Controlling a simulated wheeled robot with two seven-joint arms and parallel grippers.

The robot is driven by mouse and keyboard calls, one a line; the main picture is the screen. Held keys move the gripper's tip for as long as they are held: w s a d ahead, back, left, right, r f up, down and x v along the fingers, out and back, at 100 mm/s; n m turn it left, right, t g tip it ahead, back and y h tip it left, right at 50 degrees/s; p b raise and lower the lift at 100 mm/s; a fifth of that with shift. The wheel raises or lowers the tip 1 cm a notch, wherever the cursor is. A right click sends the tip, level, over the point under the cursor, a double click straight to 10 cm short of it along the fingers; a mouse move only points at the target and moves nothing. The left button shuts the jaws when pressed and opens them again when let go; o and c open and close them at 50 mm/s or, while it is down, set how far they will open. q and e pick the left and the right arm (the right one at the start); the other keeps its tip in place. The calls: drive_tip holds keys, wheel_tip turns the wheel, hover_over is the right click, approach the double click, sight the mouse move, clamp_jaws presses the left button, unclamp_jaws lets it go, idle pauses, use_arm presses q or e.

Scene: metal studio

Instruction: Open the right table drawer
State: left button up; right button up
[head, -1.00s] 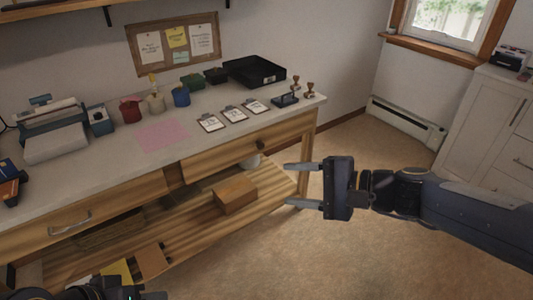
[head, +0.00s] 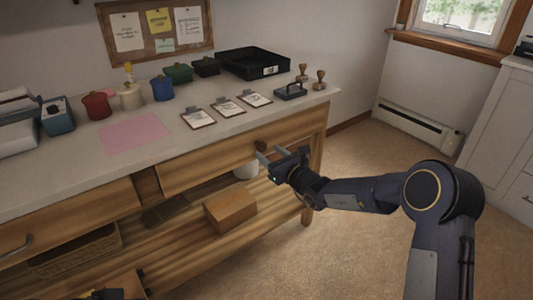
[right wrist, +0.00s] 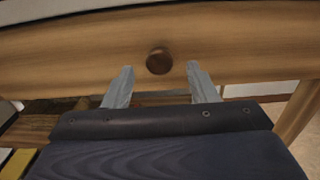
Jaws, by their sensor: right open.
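The right table drawer (head: 215,167) is a wooden front under the grey tabletop, and it looks closed. Its round dark knob (head: 261,146) is near the right part of the front. The knob (right wrist: 159,61) also shows in the right wrist view, ahead of and between the two fingertips. My right gripper (head: 270,155) is open and empty, close in front of the knob; the fingers (right wrist: 160,76) appear on either side of it in the picture, not closed on it. Whether they touch the drawer front I cannot tell. My left gripper is not clearly visible.
The tabletop (head: 85,168) holds several clipboards, stamps, a black tray (head: 253,65) and colored pots. The lower shelf below the drawer carries a cardboard box (head: 230,208) and a wicker basket (head: 75,250). Open carpet (head: 350,250) lies in front and to the right.

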drive_tip(key=shift+x, duration=1.25)
clamp_jaws()
